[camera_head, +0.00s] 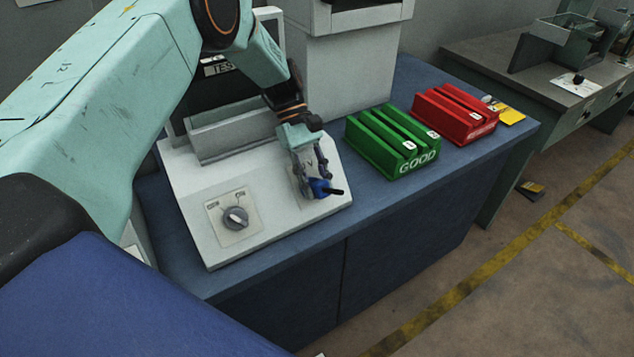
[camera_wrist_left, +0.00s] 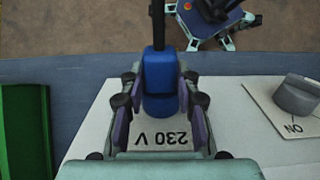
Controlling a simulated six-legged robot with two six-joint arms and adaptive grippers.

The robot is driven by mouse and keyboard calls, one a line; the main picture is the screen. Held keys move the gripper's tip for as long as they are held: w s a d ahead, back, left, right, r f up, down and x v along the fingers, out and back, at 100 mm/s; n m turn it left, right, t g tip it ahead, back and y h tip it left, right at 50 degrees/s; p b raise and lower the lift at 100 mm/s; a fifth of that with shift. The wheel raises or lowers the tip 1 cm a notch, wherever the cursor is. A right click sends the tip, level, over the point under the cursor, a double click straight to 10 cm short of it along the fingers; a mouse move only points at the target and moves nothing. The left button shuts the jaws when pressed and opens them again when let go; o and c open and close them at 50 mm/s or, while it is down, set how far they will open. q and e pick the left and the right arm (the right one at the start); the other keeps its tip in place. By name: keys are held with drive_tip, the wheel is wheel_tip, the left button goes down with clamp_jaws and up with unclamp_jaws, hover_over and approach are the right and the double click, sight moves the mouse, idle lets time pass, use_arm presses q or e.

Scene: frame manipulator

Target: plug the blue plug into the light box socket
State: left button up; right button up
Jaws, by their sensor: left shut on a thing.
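The blue plug (camera_head: 319,188) with its black cable end is at the right front of the white light box (camera_head: 262,225). My left gripper (camera_head: 314,182) is shut on the plug, with a finger on each side of it. In the left wrist view the blue plug (camera_wrist_left: 159,75) stands between the fingers, its black cable pointing away toward the top. The socket opening is hidden by the plug and fingers, so I cannot tell if the plug is seated. My right gripper is not in view.
A rotary knob (camera_head: 236,218) sits on the box's left front. A green "GOOD" tray (camera_head: 392,142) and a red tray (camera_head: 454,114) stand to the right on the blue bench (camera_head: 367,210). A grey bin (camera_head: 235,130) is behind.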

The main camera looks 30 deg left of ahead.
use_arm(q)
drive_tip(key=o, duration=1.1)
drive_tip(key=shift+a, duration=0.1)
drive_tip(key=shift+o, duration=0.2)
wheel_tip(320, 180, up, 10)
drive_tip(key=shift+f, duration=0.1)
